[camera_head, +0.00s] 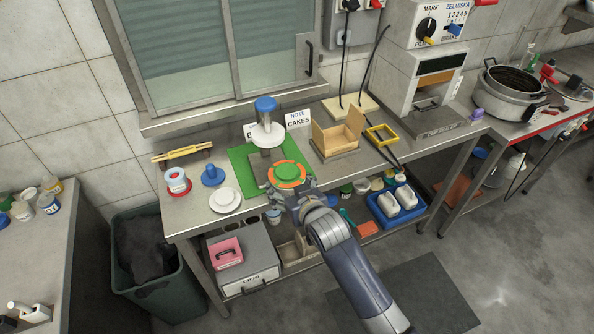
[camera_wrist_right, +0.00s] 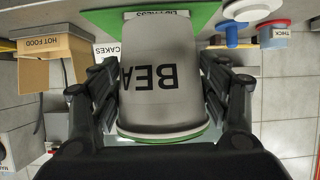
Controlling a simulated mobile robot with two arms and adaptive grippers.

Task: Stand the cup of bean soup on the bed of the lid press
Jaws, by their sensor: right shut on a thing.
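My right gripper (camera_head: 290,190) is shut on the cup of bean soup (camera_head: 287,174), with a finger on each side of it. From above, the cup shows a green top and an orange ring. In the right wrist view, the grey cup (camera_wrist_right: 160,75) bears the inverted letters "BEA". The lid press (camera_head: 266,131), with a blue knob and white disc, stands on a green mat (camera_head: 240,158) just behind the cup. The cup and gripper hide part of its base, so I cannot tell whether the cup touches the bed. My left gripper is not in view.
A white plate stack (camera_head: 225,199), a blue stamp-like piece (camera_head: 212,174) and a red-and-white roll (camera_head: 177,181) stand left of the mat. A wooden box (camera_head: 338,135) and yellow frame (camera_head: 382,135) are on the right. The steel table's front edge lies below my gripper.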

